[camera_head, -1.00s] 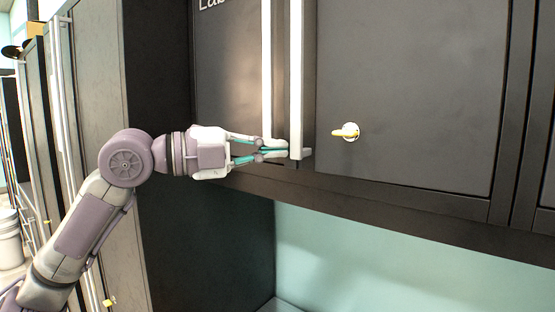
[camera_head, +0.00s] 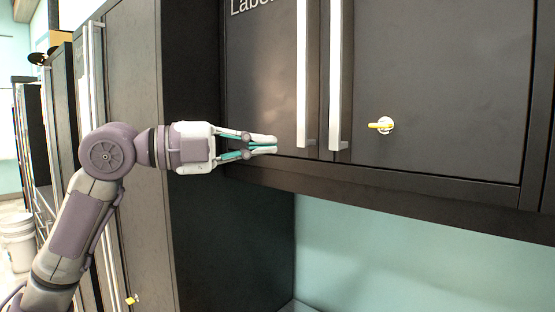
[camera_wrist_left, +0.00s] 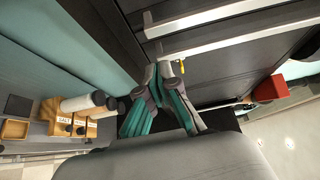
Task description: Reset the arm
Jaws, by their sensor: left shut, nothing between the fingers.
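My left gripper (camera_head: 276,144) is shut and empty in the head view, in front of the lower part of a dark wall cabinet (camera_head: 440,90). Its fingertips point right and stand to the left of two vertical pale handles, the nearer one the left handle (camera_head: 307,80). The right handle (camera_head: 336,80) is just beyond it. A gap shows between the fingertips and the handles. In the left wrist view the gripper fingers (camera_wrist_left: 158,72) come together just below the handles (camera_wrist_left: 210,40). My right gripper is not in view.
A yellow key (camera_head: 381,125) sticks out of the right cabinet door. A tall cabinet (camera_head: 130,100) stands at the left, with white buckets (camera_head: 18,240) beyond it. In the wrist view, bottles (camera_wrist_left: 85,102) and labelled wooden boxes (camera_wrist_left: 72,128) stand on a counter, and a red box (camera_wrist_left: 270,88) shows at right.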

